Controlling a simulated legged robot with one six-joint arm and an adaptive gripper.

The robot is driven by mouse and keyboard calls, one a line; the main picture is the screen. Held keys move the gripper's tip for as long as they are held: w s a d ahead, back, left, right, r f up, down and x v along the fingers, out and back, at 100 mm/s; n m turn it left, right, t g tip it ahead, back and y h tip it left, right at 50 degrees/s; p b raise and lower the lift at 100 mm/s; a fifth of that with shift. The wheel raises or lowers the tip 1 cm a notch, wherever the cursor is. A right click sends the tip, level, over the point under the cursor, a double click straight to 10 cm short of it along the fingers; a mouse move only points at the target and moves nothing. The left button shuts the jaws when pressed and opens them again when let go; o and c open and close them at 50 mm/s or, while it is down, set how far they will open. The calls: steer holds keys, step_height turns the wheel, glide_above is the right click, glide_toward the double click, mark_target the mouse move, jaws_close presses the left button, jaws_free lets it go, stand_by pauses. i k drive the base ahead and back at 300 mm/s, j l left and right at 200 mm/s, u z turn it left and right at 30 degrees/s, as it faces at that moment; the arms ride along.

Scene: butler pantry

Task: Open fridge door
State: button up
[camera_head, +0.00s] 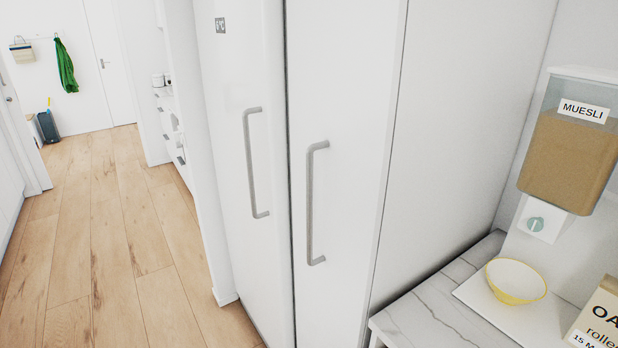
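Two tall white doors stand side by side in the middle of the view, both shut. A narrow dark gap separates the two doors. My gripper is not in view, and nothing touches either handle.
At right, a marble-look counter (425,318) holds a muesli dispenser (565,150), a yellow bowl (516,282) and an oats package (602,318). A clear wooden floor (110,240) runs down the hallway at left. A green cloth (66,66) hangs at the far end.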

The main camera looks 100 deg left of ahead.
mark_target(241, 44)
steer(key=u, duration=3.7)
steer(key=i+j, duration=0.8)
steer(key=i, duration=0.25)
